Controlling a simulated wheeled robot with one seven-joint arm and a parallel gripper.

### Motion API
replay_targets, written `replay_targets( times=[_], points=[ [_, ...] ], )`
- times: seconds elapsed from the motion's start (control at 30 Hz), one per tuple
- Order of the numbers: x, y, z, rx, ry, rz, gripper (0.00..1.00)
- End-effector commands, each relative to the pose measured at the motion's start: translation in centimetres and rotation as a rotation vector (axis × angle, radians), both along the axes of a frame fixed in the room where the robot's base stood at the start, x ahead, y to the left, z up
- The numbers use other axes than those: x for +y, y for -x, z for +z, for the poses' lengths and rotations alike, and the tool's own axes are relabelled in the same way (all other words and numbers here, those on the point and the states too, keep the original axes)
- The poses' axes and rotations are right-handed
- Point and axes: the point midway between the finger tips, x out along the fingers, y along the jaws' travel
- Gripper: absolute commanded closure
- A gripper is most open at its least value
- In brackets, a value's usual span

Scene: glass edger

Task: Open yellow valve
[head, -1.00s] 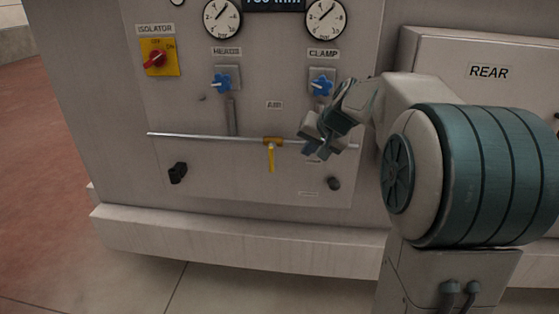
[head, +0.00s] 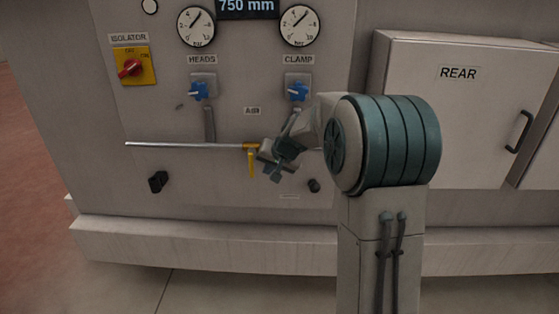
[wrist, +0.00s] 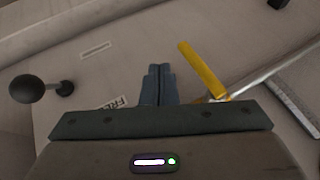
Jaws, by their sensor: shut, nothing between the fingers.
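The yellow valve handle (head: 251,163) hangs straight down from its valve body on the horizontal metal pipe (head: 185,145), crosswise to the pipe, below the AIR label. In the wrist view the yellow handle (wrist: 203,70) shows to the right of my fingers, slanting up and left from the pipe. My gripper (head: 266,172) is just right of the handle in the head view, its fingers pointing down and left. In the wrist view my gripper's fingers (wrist: 158,82) are together with nothing between them, and a gap shows between them and the handle. The valve body is partly hidden by my gripper.
A black knob (wrist: 38,89) stands out from the panel at left in the wrist view. Another black fitting (head: 157,182) is at the panel's lower left. Blue knobs (head: 298,91) and the red isolator switch (head: 130,68) are above. A ledge (head: 180,240) runs below.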

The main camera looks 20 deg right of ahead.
Motion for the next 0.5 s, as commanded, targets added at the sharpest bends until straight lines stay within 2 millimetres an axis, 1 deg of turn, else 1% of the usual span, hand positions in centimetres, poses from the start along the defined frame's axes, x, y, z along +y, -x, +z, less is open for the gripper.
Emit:
replay_targets(
  times=[0.03,0.2,0.5],
  points=[
    [0.8,-0.3,0.3,0.001,0.000,0.004,1.00],
    [1.8,-1.0,0.2,0.001,0.000,0.000,1.00],
    [2.1,-1.1,0.1,0.000,-0.001,-0.001,1.00]
  ],
)
